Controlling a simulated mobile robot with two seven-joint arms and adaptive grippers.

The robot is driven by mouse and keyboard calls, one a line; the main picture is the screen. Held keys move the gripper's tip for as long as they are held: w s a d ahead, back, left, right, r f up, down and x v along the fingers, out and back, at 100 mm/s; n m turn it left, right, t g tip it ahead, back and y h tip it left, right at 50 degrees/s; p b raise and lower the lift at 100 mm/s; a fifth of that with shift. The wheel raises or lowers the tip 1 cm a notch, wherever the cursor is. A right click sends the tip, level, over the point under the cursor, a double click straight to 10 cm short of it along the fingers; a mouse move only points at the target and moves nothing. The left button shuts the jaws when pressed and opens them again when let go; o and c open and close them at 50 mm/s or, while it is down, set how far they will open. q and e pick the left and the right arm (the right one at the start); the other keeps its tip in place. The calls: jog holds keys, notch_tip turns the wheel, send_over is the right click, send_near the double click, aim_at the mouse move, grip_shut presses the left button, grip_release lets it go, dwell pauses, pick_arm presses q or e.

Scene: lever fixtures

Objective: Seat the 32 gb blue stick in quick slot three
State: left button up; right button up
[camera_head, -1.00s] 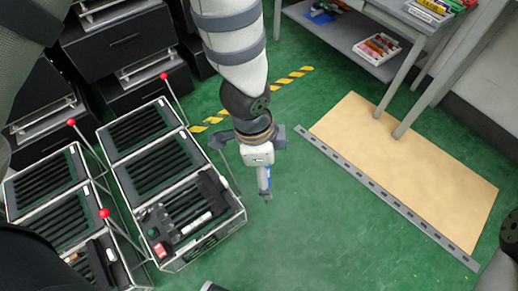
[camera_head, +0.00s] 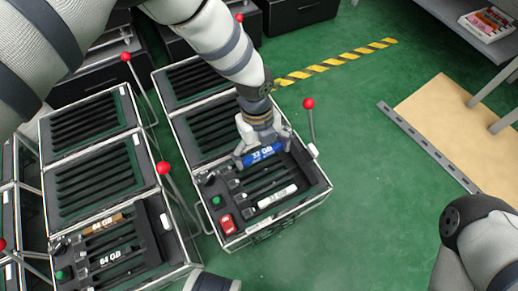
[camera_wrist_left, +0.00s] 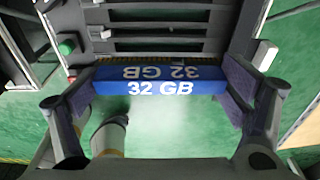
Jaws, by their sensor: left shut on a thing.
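My left gripper (camera_head: 264,152) is shut on a blue stick (camera_head: 262,154) marked 32 GB. In the left wrist view the stick (camera_wrist_left: 160,82) lies crosswise between the two finger pads, its label readable. In the head view it is over the far part of the front bay of the right-hand case (camera_head: 322,184). Dark bars and slots fill this bay, with a white stick (camera_head: 277,196) in the nearer part. I cannot read slot numbers or tell how high the blue stick is. My right gripper is not seen.
A lever with a red ball (camera_head: 308,103) stands at the case's right side. A green button (camera_head: 216,200) and a red part (camera_head: 227,223) are at its front left. A second case to the left holds a stick marked 64 GB (camera_head: 110,258).

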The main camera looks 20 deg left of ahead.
pick_arm(q)
jog(key=shift+a+f, duration=0.15)
jog(key=shift+w, duration=0.1)
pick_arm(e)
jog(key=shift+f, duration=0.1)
pick_arm(q)
jog(key=b, duration=0.3)
send_over(261, 168)
jog(key=shift+s+f, duration=0.15)
jog(key=shift+f, duration=1.3)
jog(key=shift+s+f, duration=0.15)
jog(key=shift+f, duration=1.3)
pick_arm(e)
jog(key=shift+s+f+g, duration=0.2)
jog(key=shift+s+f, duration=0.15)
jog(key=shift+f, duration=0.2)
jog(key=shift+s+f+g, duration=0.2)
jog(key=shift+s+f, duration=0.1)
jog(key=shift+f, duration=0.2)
pick_arm(q)
jog(key=shift+f, duration=0.2)
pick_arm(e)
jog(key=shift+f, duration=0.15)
pick_arm(q)
jog(key=shift+f+b, duration=0.3)
jog(key=shift+b, duration=0.15)
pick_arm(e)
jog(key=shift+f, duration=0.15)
